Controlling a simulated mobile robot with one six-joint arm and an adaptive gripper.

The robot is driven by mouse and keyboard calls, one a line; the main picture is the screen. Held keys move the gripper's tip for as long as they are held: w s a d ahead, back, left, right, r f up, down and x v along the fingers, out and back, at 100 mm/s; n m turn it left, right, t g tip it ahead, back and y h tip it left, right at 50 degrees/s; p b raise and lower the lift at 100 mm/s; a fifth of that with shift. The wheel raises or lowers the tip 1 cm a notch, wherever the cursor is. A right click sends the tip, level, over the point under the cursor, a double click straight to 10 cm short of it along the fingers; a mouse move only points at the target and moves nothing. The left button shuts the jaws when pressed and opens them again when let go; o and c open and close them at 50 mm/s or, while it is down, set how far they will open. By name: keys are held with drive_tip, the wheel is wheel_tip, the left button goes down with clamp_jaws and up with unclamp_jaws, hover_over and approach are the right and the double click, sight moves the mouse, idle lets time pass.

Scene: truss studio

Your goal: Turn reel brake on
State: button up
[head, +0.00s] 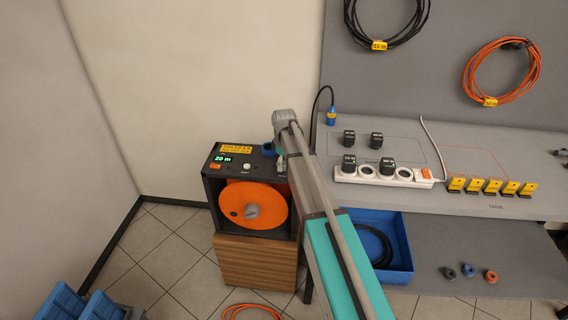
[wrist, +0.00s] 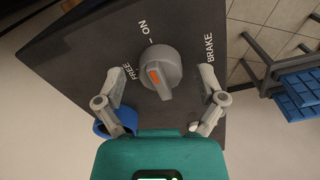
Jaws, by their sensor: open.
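The grey brake knob (wrist: 160,72) is on the dark top panel of the reel box (wrist: 80,50). The panel is lettered FREE at left, ON above and BRAKE at right. My gripper (wrist: 161,88) is open, with one finger either side of the knob and visible gaps to it. In the head view my arm comes down to the right end of the reel box (head: 208,190), and my gripper hides the knob there. The orange reel (head: 265,200) sits in the box front.
A display reading 20 m (head: 222,159) is on the box's left part. A blue ring-like part (wrist: 104,130) is close to my left finger. The workbench (head: 480,150) stands at right with a power strip (head: 345,172). A blue bin (head: 400,240) is below.

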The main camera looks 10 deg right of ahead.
drive_tip(key=n, duration=0.3)
drive_tip(key=shift+r+p, duration=0.5)
wheel_tip(320, 180, up, 13)
drive_tip(key=p, duration=1.3)
drive_tip(key=s+f+m+b, duration=0.3)
drive_tip(key=s+m, duration=0.1)
drive_tip(key=s, duration=0.6)
drive_tip(key=s+f+m+b, duration=0.2)
drive_tip(key=s+m, duration=0.3)
drive_tip(key=s, duration=0.5)
drive_tip(key=s+f+m+b, duration=0.3)
drive_tip(key=s+m, duration=0.2)
drive_tip(key=s, duration=0.5)
drive_tip(key=shift+f+b, duration=0.35)
drive_tip(key=shift+f, duration=0.05)
